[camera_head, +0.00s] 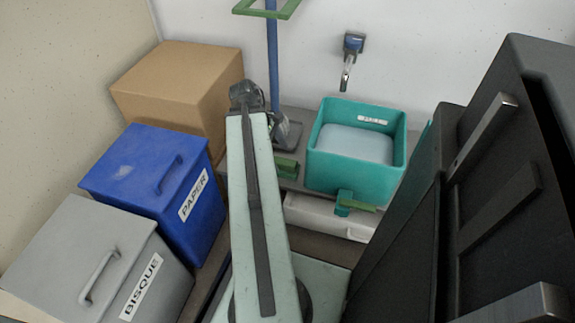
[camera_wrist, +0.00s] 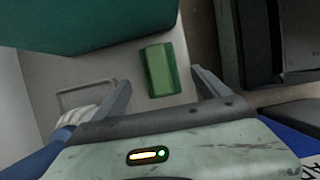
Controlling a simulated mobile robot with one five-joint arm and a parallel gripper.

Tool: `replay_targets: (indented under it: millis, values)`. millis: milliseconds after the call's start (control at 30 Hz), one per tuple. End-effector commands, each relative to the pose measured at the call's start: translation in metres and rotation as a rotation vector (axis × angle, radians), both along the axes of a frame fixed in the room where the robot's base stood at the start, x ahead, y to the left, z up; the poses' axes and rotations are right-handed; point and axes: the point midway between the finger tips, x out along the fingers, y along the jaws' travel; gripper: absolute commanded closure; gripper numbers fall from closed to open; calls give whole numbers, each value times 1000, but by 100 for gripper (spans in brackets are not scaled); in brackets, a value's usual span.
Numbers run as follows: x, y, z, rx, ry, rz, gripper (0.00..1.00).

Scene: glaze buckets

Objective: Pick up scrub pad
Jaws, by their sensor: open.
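The scrub pad is a small green block with a lighter top. In the wrist view the scrub pad (camera_wrist: 160,70) lies on a grey surface, in the gap between my two fingers. In the head view a green block (camera_head: 287,166) that looks like this pad lies on the grey counter, left of the teal bucket. My gripper (camera_wrist: 160,80) is open, with one finger to each side of the pad and nothing held. In the head view my gripper (camera_head: 287,132) is at the arm's far end, just behind the pad. Contact between fingers and pad cannot be told.
A teal bucket (camera_head: 321,170) labelled FULL stands close right of the pad. A blue pole (camera_head: 273,60) rises behind my gripper. A blue PAPER bin (camera_head: 135,165), grey BISQUE bin (camera_head: 75,250) and cardboard box (camera_head: 170,80) stand left. Dark cabinets (camera_head: 400,230) close off the right.

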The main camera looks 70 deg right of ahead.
Motion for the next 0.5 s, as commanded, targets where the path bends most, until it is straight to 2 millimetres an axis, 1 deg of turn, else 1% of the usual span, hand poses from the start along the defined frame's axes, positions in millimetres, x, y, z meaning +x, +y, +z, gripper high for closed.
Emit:
replay_targets:
  millis: [67,133,300,333,400,500]
  values:
    - [-1,0,-4,0,0,0,15]
    - [-5,0,-13,0,0,-1,15]
    - [-17,-2,-42,3,1,-2,15]
    - [-18,-3,-46,4,2,-3,15]
    - [-20,-4,-49,7,3,-4,15]
    - [-21,-5,-46,8,3,-4,15]
